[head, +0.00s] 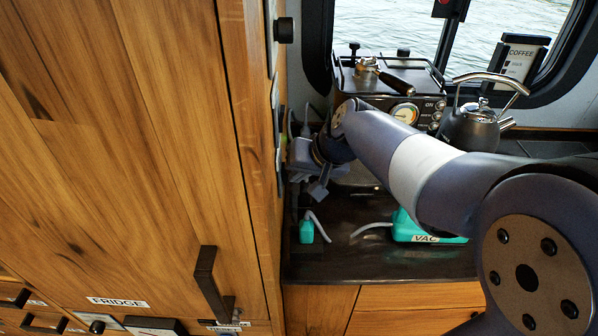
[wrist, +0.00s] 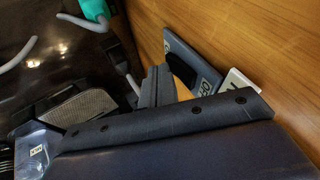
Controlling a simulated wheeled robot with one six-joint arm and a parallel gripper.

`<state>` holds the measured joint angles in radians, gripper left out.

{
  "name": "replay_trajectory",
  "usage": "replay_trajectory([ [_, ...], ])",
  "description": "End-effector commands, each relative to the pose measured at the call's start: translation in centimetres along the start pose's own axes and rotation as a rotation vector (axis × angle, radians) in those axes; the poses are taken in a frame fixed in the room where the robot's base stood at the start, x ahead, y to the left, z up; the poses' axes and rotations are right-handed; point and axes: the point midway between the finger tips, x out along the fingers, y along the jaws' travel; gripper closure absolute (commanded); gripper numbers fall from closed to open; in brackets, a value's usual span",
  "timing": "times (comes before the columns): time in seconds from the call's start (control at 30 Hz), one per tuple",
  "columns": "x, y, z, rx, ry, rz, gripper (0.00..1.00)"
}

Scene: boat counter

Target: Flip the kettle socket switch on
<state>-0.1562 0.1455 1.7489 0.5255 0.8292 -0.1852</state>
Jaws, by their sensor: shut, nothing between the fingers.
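A dark grey switch plate (wrist: 207,72) is fixed to the wooden side panel in the wrist view. It has a black rocker and white lettering that looks like OFF. I cannot read whether it is the kettle socket, nor which way the rocker is set. My gripper (wrist: 158,84) is shut and empty, with its fingertips just left of the plate; whether they touch it is unclear. In the head view my gripper (head: 318,190) is small and partly hidden beside the cabinet. The kettle (head: 474,126) stands on the counter at the right.
The tall wooden fridge cabinet (head: 130,130) closes off the left side. A coffee machine (head: 385,95) stands at the back. A teal plug (head: 307,232) and a teal VAC unit (head: 420,230) lie on the dark counter. A light plate (wrist: 238,80) sits beside the grey one.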

Motion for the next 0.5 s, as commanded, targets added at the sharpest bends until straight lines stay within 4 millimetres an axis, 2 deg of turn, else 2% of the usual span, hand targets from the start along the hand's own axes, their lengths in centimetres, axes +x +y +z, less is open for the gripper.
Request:
replay_trajectory([
  [0.33,1.1,-0.3,0.3,-0.002,0.002,-0.001,1.00],
  [0.5,1.0,-0.3,0.3,-0.001,0.000,0.000,1.00],
])
